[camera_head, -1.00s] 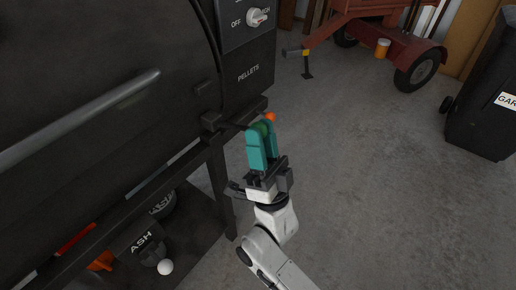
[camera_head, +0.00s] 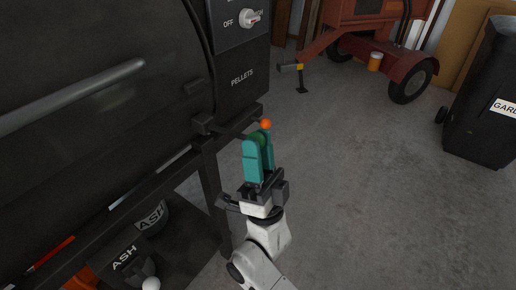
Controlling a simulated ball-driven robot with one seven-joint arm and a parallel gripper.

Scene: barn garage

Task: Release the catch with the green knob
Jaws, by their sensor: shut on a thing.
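The green knob (camera_head: 257,138) sits between the teal fingers of my gripper (camera_head: 258,148), which is shut on it. The fingers hide most of the knob. A dark lever (camera_head: 232,129) runs from a black bracket on the grill's front corner toward the knob. A small orange ball (camera_head: 266,124) shows just beyond the fingertips. What it is fixed to is hidden by the fingers.
The black pellet grill (camera_head: 90,95) fills the left, with a control panel and dial (camera_head: 248,18) above. A frame leg (camera_head: 214,195) stands left of my gripper. A red trailer (camera_head: 375,40) and black garden bin (camera_head: 485,110) stand back right. Floor between is clear.

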